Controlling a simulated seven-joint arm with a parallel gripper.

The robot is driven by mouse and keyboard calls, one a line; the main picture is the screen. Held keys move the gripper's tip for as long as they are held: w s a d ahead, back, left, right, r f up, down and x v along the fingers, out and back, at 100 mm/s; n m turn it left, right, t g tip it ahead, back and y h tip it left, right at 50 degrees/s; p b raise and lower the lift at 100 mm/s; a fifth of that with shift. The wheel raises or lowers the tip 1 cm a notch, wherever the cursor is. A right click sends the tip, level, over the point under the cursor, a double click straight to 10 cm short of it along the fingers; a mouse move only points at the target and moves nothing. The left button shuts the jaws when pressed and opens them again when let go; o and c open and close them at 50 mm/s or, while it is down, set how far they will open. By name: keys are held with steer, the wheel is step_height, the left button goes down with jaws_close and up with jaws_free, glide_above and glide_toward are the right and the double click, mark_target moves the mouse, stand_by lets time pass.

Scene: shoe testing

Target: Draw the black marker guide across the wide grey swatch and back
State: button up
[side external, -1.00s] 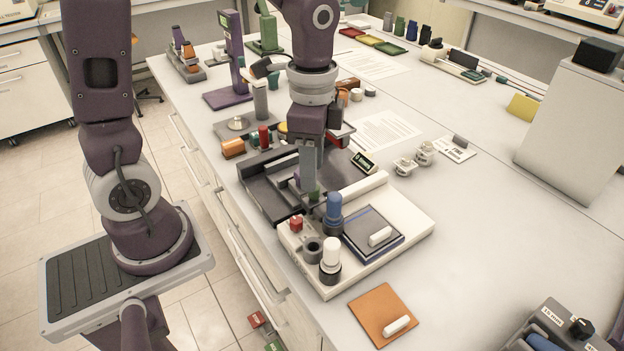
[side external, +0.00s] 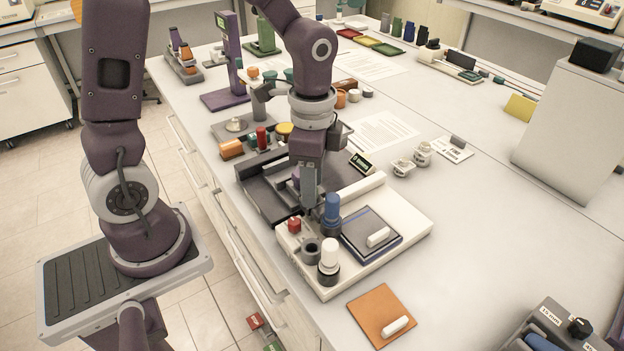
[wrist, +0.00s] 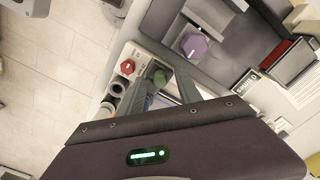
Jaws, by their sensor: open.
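My gripper (side external: 309,203) points down over the back of the white board, beside the blue-topped cylinder (side external: 332,208).
A red knob (side external: 294,225) and a white-topped cylinder (side external: 329,252) stand on the white board (side external: 405,232). A dark grey tray (side external: 262,200) is behind, with a purple hexagonal knob (wrist: 192,46). An orange swatch (side external: 375,308) lies in front.

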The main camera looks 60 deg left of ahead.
steer(key=shift+f, duration=0.2)
jaws_close()
steer(key=shift+r, duration=0.1)
stand_by(1.2)
